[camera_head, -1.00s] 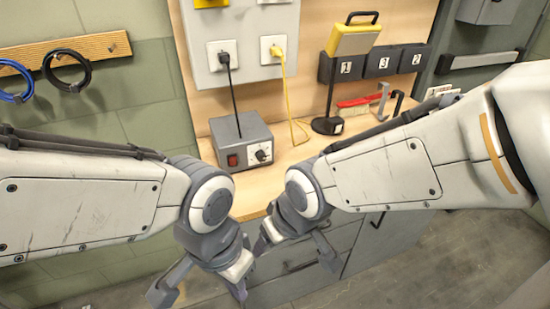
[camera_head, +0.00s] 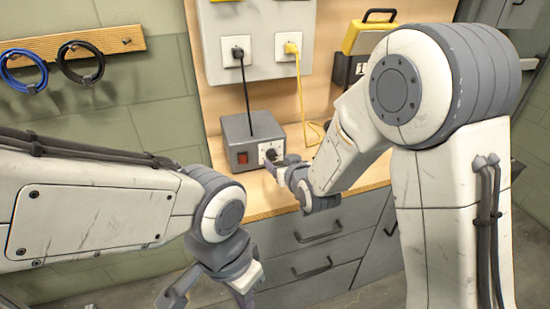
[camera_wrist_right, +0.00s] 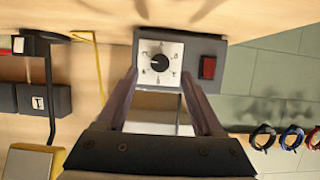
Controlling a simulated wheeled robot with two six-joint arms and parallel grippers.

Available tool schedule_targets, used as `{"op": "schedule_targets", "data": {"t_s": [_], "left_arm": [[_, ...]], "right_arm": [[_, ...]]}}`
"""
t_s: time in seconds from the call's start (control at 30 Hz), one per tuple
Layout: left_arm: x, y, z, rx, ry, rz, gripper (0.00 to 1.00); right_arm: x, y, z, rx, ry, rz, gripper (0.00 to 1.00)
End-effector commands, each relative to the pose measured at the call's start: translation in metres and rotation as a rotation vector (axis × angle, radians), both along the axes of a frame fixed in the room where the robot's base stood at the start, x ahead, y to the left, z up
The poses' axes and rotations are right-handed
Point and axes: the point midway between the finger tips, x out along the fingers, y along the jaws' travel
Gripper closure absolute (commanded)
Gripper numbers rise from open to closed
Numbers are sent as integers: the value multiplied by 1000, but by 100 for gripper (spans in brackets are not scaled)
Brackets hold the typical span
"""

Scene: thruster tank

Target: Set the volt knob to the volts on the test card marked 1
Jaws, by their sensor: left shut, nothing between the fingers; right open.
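The volt knob (camera_head: 270,153) is a dark round knob on a white dial at the front of a grey box (camera_head: 240,128). In the right wrist view the knob (camera_wrist_right: 160,63) shows from close up; the dial marks are too small to read. My right gripper (camera_head: 276,165) is open in front of the dial. In its wrist view the fingers (camera_wrist_right: 161,78) stand either side of the dial's lower part; contact cannot be told. My left gripper (camera_head: 247,298) is shut and empty, low in front of the drawers. A dark holder marked 1 (camera_head: 361,68) is partly hidden by my right arm; no card's volts are readable.
A red switch (camera_head: 243,158) sits beside the dial. A black cable (camera_head: 245,95) and a yellow cable (camera_head: 301,95) hang from wall sockets above. A yellow case (camera_head: 366,38) stands above the holder. Coiled cables (camera_head: 80,65) hang at left.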

Motion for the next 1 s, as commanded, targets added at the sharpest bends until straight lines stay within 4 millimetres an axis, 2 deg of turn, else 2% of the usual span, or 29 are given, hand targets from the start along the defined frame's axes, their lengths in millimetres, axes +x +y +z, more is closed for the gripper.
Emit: {"op": "schedule_targets", "data": {"t_s": [0.1, 0.3, 0.67, 0.7, 0.83, 0.87, 1.0], "left_arm": [[0, 0, 3, 0, 0, 0, 100], [0, 0, 4, 0, 0, 0, 100], [0, 0, 4, 0, 0, 0, 100], [0, 0, 4, 0, 0, 0, 100], [0, 0, 4, 0, 0, 0, 100], [0, 0, 4, 0, 0, 0, 100], [0, 0, 3, 0, 0, 0, 100]], "right_arm": [[19, 6, -9, -1, 3, 0, 32], [38, 13, -17, -1, 2, 0, 32], [43, 14, -19, 0, 1, 0, 32], [43, 14, -19, 0, 1, 0, 47], [43, 14, -19, 0, 1, 0, 97], [43, 14, -19, 0, 1, 0, 100], [43, 14, -19, 7, 2, 0, 100]]}}
